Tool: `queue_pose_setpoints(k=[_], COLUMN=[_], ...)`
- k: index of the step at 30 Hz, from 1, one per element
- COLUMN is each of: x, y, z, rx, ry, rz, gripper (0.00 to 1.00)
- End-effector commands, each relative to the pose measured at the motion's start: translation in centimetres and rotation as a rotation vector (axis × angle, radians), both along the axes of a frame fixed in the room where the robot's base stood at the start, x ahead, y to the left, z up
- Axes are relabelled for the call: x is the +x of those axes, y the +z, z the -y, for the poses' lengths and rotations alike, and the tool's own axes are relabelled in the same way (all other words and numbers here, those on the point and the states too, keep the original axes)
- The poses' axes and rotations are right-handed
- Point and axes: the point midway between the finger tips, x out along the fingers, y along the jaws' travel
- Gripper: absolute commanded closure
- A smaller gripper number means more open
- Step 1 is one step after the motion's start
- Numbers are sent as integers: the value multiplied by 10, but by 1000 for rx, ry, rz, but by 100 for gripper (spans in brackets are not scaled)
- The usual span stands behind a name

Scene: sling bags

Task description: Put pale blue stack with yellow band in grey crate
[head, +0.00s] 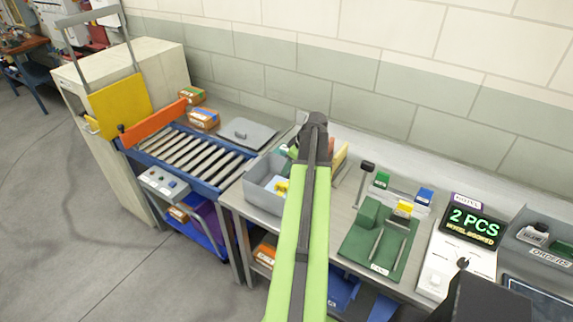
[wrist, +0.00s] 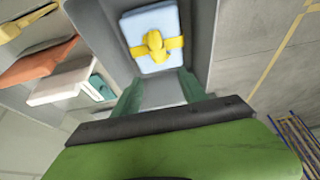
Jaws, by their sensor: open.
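The pale blue stack with its yellow band (wrist: 152,38) lies inside the grey crate (wrist: 205,40), on its floor, in the wrist view. In the head view the crate (head: 262,200) stands on the bench left of my arm, and a bit of yellow and pale blue (head: 281,187) shows inside it. My gripper (wrist: 160,92) is open, its two green fingers apart with nothing between them. It is over the crate, near the stack and apart from it. In the head view my arm hides most of the gripper.
An orange block (wrist: 38,62), a white block (wrist: 60,83) and a yellow piece (wrist: 22,22) lie beside the crate. A roller conveyor (head: 190,155) is to the left. A green mat (head: 375,250) and a display reading 2 PCS (head: 474,225) are to the right.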

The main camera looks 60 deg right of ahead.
Motion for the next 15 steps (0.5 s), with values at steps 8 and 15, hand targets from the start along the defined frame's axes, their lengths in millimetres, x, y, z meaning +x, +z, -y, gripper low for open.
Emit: queue_pose_setpoints(k=[8, 15], x=[-23, -26], y=[61, 61], z=[0, 0], rx=[-1, -1], ry=[-1, -1], rz=[0, 0], gripper=[50, 50])
